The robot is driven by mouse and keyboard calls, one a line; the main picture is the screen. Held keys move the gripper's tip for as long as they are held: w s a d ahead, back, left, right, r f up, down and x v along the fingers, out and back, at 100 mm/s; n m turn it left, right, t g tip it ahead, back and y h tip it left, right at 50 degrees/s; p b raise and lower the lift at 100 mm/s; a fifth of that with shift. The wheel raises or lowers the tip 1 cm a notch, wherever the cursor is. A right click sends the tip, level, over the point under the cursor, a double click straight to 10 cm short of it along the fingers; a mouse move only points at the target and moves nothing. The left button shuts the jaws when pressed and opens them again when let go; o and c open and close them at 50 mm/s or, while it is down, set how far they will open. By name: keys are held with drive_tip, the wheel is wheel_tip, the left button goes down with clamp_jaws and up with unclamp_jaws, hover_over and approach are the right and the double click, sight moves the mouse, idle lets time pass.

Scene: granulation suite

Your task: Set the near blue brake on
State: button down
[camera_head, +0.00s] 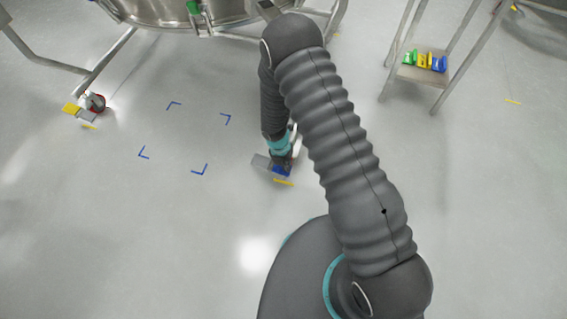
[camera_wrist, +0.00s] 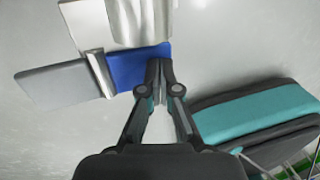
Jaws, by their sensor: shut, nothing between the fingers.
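The blue brake (camera_wrist: 128,68) is a flat blue pedal beside a metal bracket at the foot of a caster (camera_wrist: 130,22) in the wrist view. A grey plate (camera_wrist: 58,82) sticks out on the bracket's other side. My gripper (camera_wrist: 158,78) is shut and empty, with its fingertips at the blue pedal's right end, overlapping it in the picture. I cannot tell whether they touch. In the head view my gripper (camera_head: 281,165) is low over the floor at this caster, and my arm hides most of it. The grey plate (camera_head: 261,163) shows to its left.
A large steel vessel (camera_head: 170,10) on legs stands at the back. Another caster (camera_head: 95,102) with a yellow pedal (camera_head: 71,109) is at left. Blue corner marks (camera_head: 144,153) lie on open floor. A metal stand (camera_head: 420,76) with small coloured pieces is at right.

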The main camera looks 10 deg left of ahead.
drive_tip(key=shift+d+f, duration=0.1)
drive_tip(key=shift+f, duration=0.4)
idle(0.4)
drive_tip(key=shift+d+r+p, duration=0.15)
drive_tip(key=shift+r+p, duration=0.3)
drive_tip(key=shift+r, duration=0.15)
drive_tip(key=d+r+p, duration=0.1)
drive_tip(key=d+r, duration=0.3)
drive_tip(key=r, duration=0.8)
drive_tip(key=shift+s, duration=0.4)
drive_tip(key=shift+r, duration=0.1)
